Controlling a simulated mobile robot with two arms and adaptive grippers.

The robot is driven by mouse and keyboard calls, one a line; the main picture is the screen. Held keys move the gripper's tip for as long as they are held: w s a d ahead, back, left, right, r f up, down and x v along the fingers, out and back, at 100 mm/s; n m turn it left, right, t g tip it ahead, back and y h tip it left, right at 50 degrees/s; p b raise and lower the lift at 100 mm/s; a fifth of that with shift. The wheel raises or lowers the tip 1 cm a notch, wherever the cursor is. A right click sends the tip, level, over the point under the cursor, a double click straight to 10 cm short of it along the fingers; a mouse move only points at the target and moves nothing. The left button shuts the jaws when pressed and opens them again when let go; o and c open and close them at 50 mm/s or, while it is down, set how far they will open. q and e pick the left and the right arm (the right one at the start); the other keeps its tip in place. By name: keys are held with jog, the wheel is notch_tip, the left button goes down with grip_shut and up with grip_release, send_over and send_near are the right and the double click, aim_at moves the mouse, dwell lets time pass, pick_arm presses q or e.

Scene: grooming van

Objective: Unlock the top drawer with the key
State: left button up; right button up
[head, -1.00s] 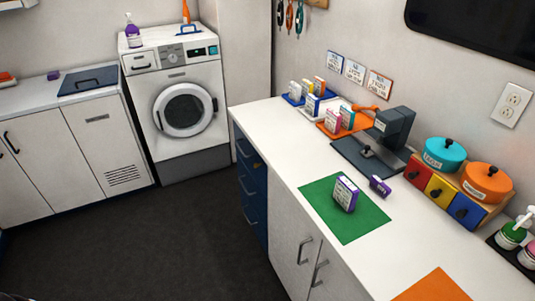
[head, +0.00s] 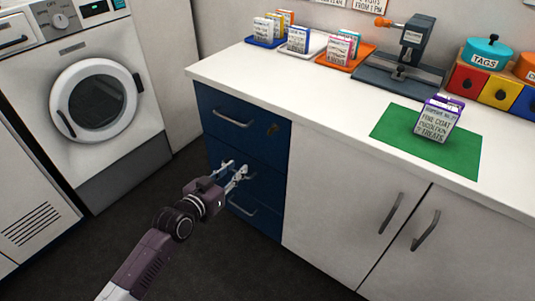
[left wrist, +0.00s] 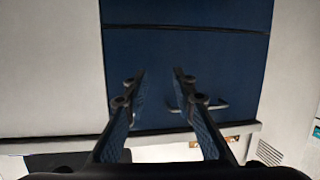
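The blue top drawer (head: 214,103) is shut at the left end of the white counter. A small brass-coloured piece (head: 271,129) is on its front, right of the handle (head: 233,121); I cannot tell whether it is the key, the lock or both. My left gripper (head: 234,171) is in front of the drawers below, lower and left of that piece. In the left wrist view its two fingers (left wrist: 158,80) are apart with nothing between them. A blue drawer front (left wrist: 185,70) with a handle (left wrist: 215,105) lies beyond them. My right gripper is out of view.
The white counter (head: 330,110) holds a green mat (head: 390,128) with a purple-and-white box (head: 438,120), trays of boxes and a grey press (head: 410,55). White cupboard doors (head: 330,190) are right of the drawers. A washing machine (head: 95,95) stands left. Dark floor is clear.

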aim_at(268, 131)
pick_arm(q)
jog(key=d+r+m+h+b, duration=0.2)
jog(key=d+r+h+b, duration=0.25)
jog(key=r, duration=0.55)
jog(key=shift+t+y, duration=0.4)
jog(key=shift+y, duration=0.05)
jog(key=x, duration=0.6)
jog(key=shift+s+d+r, duration=0.2)
jog(key=shift+d, duration=0.3)
jog(key=shift+w+d, duration=0.3)
jog(key=shift+w, duration=0.15)
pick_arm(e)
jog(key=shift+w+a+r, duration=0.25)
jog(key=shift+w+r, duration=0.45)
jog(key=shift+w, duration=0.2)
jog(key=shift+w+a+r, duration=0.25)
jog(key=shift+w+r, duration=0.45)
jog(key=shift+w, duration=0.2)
pick_arm(q)
grip_shut()
